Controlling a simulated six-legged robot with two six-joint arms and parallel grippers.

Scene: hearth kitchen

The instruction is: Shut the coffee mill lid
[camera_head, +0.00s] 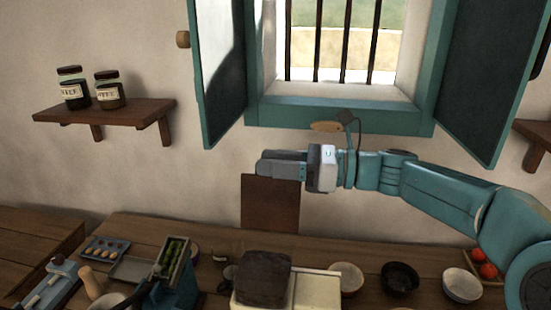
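A cream box with a dark brown block (263,279) on it stands at the bottom middle of the table. It may be the coffee mill, but I cannot tell this for sure, nor which part is its lid. My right gripper (262,166) comes in from the right and points left, in front of the wall below the window. It is well above the table and apart from the box. Its fingers show side-on and look close together; I cannot tell whether there is a gap. My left gripper does not show clearly.
A brown upright panel (270,210) stands behind the box, just below my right gripper. Bowls (400,278) stand to the right. A tray of eggs (105,249) and a container of green things (174,254) are at the left. Open window shutters (220,60) jut out above.

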